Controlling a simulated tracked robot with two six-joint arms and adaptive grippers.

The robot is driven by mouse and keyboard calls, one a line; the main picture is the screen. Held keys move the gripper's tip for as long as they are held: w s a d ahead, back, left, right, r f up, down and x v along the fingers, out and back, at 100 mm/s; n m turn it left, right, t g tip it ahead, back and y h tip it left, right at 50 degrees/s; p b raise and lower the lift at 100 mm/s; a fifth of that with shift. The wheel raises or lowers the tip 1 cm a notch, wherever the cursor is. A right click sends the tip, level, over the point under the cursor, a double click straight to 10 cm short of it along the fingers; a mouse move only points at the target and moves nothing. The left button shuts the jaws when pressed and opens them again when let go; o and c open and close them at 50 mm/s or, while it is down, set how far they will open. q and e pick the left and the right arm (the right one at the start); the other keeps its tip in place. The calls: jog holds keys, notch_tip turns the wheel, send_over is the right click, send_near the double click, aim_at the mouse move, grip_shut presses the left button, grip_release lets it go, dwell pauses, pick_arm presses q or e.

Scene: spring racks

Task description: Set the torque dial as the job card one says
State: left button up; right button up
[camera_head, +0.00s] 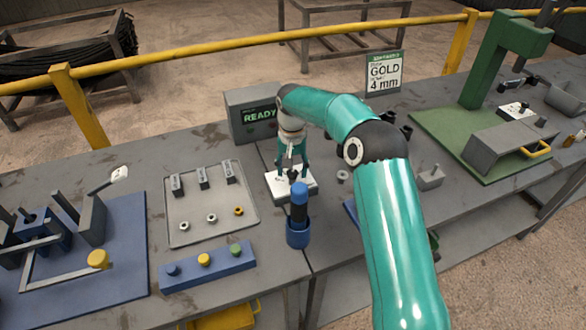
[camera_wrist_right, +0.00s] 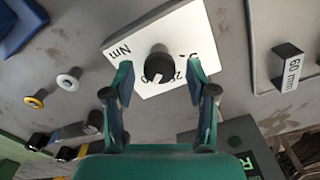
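The torque dial is a white plate (camera_head: 277,186) with a dark round knob, largely behind my gripper in the head view. In the right wrist view its plate (camera_wrist_right: 130,40) carries "Nm" and partly hidden numbers. The dark knob (camera_wrist_right: 159,67) has a white pointer mark toward the lower left of that picture. My right gripper (camera_head: 292,166) is over the dial; in the wrist view its fingers (camera_wrist_right: 162,82) are apart on either side of the knob, with gaps showing. The job card (camera_head: 384,72) stands at the back and reads "GOLD 4 mm". My left gripper is out of view.
A blue cylinder in a holder (camera_head: 298,234) stands just in front of the dial. A grey box (camera_head: 252,115) showing "READY" is behind it. A tray (camera_head: 186,238) with blocks and rings lies left. A green fixture (camera_head: 490,60) stands at the right.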

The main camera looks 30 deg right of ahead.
aim_at(292, 171)
jog(key=shift+r, duration=0.1)
notch_tip(292, 171, up, 12)
jog(key=shift+f, duration=0.2)
dwell(0.5)
dwell(0.4)
